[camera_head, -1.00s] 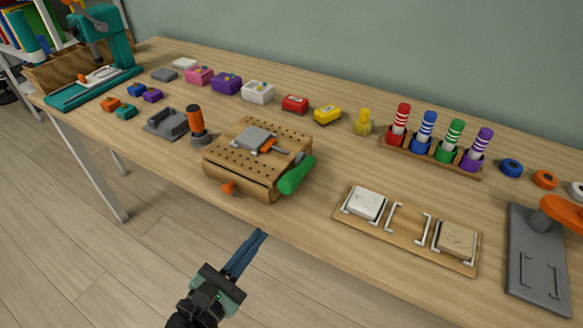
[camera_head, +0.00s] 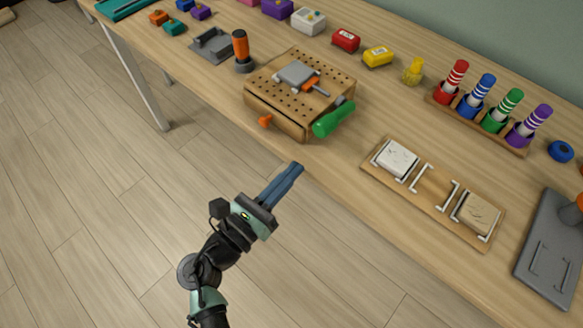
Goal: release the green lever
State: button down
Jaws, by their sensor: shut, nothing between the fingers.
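The green lever (camera_head: 333,119) is a thick green handle on the right front side of a wooden perforated block (camera_head: 280,101), which stands near the table's front edge. A grey plate (camera_head: 298,73) with an orange-tipped part lies on top of the block. An orange knob (camera_head: 265,121) sticks out of the block's front. My gripper (camera_head: 299,168) has blue fingers, shut and empty. It is in front of the table edge, below and left of the green lever, and apart from it.
To the right, a wooden board (camera_head: 428,186) holds two pale blocks between white brackets. A grey holder (camera_head: 214,46) and an orange-handled tool (camera_head: 241,50) stand left of the perforated block. A rack of striped cylinders (camera_head: 481,125) stands behind. Bare floor lies in front of the table.

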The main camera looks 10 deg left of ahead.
aim_at(314, 156)
jog(key=b+x, duration=0.1)
jog(key=x, duration=0.6)
jog(key=shift+w+d, duration=0.1)
jog(key=shift+w, duration=0.15)
jog(key=shift+r+p, duration=0.1)
jog(key=shift+p, duration=0.2)
jog(key=shift+r+p, duration=0.35)
jog(key=shift+p, duration=0.75)
jog(key=shift+r+g+p, duration=0.1)
jog(key=shift+g+p, duration=0.2)
jog(key=shift+p, duration=0.3)
